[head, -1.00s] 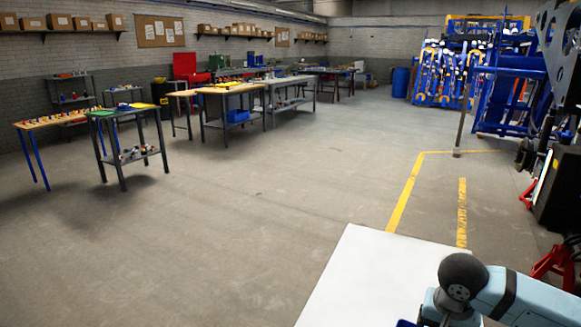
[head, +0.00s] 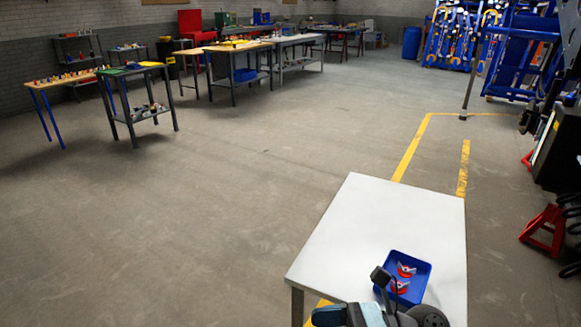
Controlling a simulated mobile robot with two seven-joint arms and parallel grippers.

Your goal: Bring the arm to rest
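Part of my arm (head: 375,315) shows at the bottom edge of the head view, with light blue and dark sections. A small dark part (head: 380,276) of it stands up in front of the left side of a blue tray. I cannot tell whether this belongs to a gripper, and no pair of fingertips can be made out. My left gripper is not in view.
A white table (head: 375,225) stands close in front, its far part bare. The blue tray (head: 424,277) on it holds red and white pieces (head: 405,270). A red jack stand (head: 545,230) is at right. Workbenches (head: 237,47) stand far left; the floor between is open.

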